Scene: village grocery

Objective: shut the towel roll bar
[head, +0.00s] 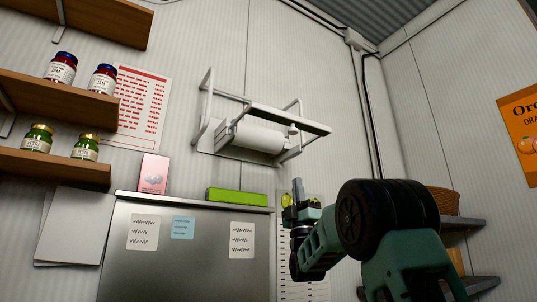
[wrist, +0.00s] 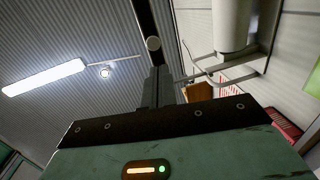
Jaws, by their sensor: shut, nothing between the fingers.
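The towel holder is a white wire frame on the wall, with a white paper roll (head: 255,136) in it. Its towel roll bar (head: 290,120), a pale bar with a dark underside, stands out in front of the roll, apart from it. In the wrist view the bar (wrist: 147,18) is a dark strip with a round knob, and the roll (wrist: 230,25) is to its right. My gripper (head: 297,183) is shut and empty, pointing up below the bar. In the wrist view my fingertips (wrist: 158,72) overlap the bar's lower end; I cannot tell if they touch.
A steel cabinet (head: 180,260) stands below the holder, with a green box (head: 237,197) and a pink box (head: 153,174) on top. Shelves with jars (head: 60,68) are at left. A shelf with a basket (head: 443,200) is at right. Air around the bar looks clear.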

